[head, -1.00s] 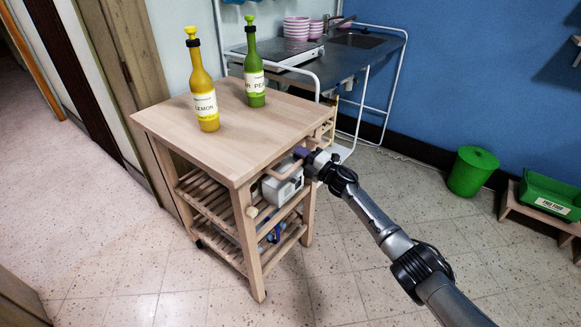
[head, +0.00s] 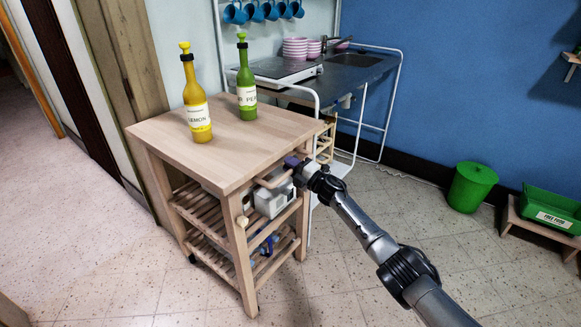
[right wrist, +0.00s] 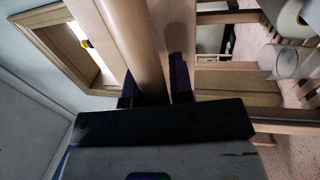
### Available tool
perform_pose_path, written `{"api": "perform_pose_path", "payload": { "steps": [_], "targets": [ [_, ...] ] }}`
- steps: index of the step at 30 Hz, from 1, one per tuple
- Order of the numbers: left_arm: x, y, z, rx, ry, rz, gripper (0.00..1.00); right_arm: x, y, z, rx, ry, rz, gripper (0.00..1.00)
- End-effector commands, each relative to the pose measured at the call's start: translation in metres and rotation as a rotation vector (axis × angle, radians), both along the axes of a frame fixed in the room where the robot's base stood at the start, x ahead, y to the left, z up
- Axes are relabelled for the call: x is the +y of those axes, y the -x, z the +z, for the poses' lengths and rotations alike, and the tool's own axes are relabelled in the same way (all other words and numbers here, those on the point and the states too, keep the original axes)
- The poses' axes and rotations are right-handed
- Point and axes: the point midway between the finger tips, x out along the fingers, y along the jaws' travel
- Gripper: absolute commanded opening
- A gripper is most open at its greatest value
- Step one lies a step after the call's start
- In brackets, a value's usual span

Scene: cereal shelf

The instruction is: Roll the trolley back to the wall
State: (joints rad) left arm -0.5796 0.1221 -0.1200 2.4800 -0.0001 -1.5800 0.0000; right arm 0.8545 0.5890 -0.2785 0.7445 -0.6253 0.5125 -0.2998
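The wooden trolley (head: 218,163) stands upright at the left of the head view, with a flat top and slatted shelves below. My right gripper (head: 292,164) is at the wooden handle bar (head: 272,181) on the trolley's near right side. In the right wrist view the bar (right wrist: 142,55) runs between the two dark fingers (right wrist: 154,88), which look closed around it. A yellow lemon bottle (head: 197,105) and a green bottle (head: 246,90) stand upright on the top. My left gripper is not in view.
A sink unit (head: 365,64) with a white tube frame stands behind the trolley, close to its right rear. Blue mugs (head: 262,11) hang above. A green bin (head: 471,187) and a green crate (head: 548,211) are at the right. The floor in front is clear.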

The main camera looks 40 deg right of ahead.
Motion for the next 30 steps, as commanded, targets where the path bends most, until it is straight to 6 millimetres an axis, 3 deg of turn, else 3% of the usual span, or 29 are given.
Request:
{"api": "perform_pose_path", "payload": {
  "steps": [3,14,30],
  "targets": [
    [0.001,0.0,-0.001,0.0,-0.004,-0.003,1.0,0.0,0.0,-0.005,0.007,0.0,-0.001,0.29],
    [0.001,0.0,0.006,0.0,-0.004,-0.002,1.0,-0.002,0.007,-0.002,0.004,0.0,0.0,0.29],
    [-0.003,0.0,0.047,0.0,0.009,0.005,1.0,-0.019,0.087,-0.017,0.006,0.0,0.001,0.29]
  ]
}}
